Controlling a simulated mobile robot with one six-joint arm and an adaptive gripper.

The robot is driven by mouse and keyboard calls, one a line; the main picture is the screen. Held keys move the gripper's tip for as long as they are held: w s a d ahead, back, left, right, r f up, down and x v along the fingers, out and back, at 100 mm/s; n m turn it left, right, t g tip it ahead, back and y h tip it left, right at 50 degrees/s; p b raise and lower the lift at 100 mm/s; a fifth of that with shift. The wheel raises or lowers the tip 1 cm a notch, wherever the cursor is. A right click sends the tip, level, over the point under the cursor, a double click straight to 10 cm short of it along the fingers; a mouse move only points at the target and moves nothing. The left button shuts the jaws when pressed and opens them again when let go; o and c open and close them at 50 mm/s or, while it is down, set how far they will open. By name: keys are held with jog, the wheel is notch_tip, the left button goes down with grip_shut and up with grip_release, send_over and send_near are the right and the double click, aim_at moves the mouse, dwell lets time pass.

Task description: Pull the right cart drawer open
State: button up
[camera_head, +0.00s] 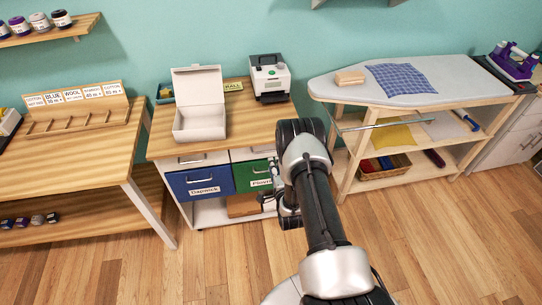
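The cart has a wooden top (243,128) and white sides. Its blue left drawer (200,182), labelled "Dapwick", has a handle on its front and looks closed. The green right drawer (248,173) is partly hidden behind my arm; its label is only partly readable and its left part looks flush with the front. A narrow white drawer front sits above each one. My gripper (268,194) is at the cart's front, by the right part of the green drawer and its label. The fingers are small and dark, so their opening and any contact with the handle cannot be told.
An open white box (200,122) and a white machine (269,78) stand on the cart top. A wooden table (66,150) is at left. An ironing table (405,95) with a wooden frame is at right. The wood floor before the cart is clear.

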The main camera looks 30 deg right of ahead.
jog(key=b, duration=0.3)
send_over(271, 153)
jog(key=s+a, duration=0.2)
jog(key=s, duration=0.2)
jog(key=shift+s+a+f, duration=0.1)
jog(key=shift+s+f, duration=0.1)
jog(key=shift+f, duration=0.75)
jog(key=shift+c, duration=0.4)
grip_shut()
